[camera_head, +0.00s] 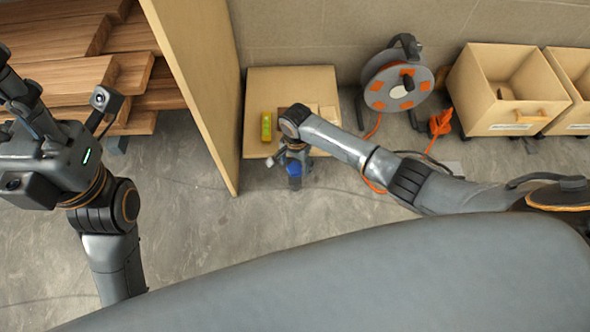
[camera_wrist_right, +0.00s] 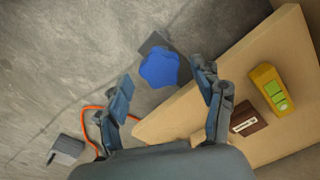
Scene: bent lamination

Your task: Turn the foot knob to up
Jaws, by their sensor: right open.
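The blue foot knob (camera_wrist_right: 160,69) has a lobed rim and sits on a dark grey base low over the concrete floor. It also shows in the head view (camera_head: 294,169), partly hidden by my right gripper (camera_head: 291,160). In the right wrist view my right gripper (camera_wrist_right: 162,78) is open, with one finger to the left of the knob and one to the right. The fingers look apart from the knob; the depth between them is hard to judge. My left gripper (camera_head: 25,110) is at the far left, away from the knob; its fingers are not clear.
A wooden board (camera_head: 290,80) beside the knob carries a yellow control box (camera_wrist_right: 272,88) with green buttons. A tall wooden panel (camera_head: 195,75) stands left of it. A cable reel (camera_head: 398,82) with orange cable and open bins (camera_head: 505,90) stand to the right. Stacked planks lie far left.

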